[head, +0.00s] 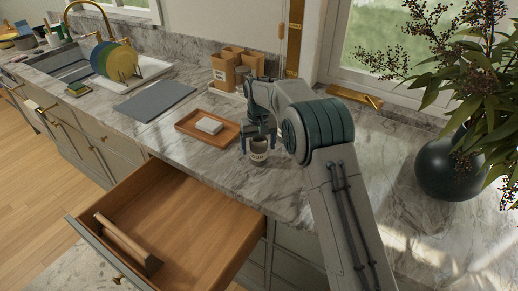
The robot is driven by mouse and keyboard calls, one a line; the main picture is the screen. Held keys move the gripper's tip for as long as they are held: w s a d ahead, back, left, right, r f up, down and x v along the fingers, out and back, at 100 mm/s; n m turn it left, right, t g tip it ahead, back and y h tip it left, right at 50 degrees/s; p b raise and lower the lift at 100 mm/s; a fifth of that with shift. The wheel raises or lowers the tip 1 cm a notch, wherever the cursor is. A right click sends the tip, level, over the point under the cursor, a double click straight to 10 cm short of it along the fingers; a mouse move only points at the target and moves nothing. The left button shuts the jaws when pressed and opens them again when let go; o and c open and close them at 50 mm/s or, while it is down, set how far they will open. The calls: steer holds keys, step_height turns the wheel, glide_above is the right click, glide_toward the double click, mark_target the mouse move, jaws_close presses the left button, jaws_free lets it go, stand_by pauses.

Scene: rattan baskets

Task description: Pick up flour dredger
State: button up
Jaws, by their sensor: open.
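The flour dredger (258,158), a small pale canister with dark lettering, stands upright on the marble countertop, right of the wooden tray. My gripper (257,146) is directly above it, pointing down, with its fingers at the dredger's upper part. The gripper is open. Its fingers and my arm hide the dredger's top. I cannot tell whether a finger touches it.
A wooden tray (185,121) with a white block (209,125) is left of the dredger. Cardboard-coloured boxes (226,72) stand behind. An open drawer (185,200) juts out in front. A dark round vase (447,172) with branches stands right.

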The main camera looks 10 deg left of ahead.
steer(key=c, duration=1.1)
steer(key=shift+c, duration=0.2)
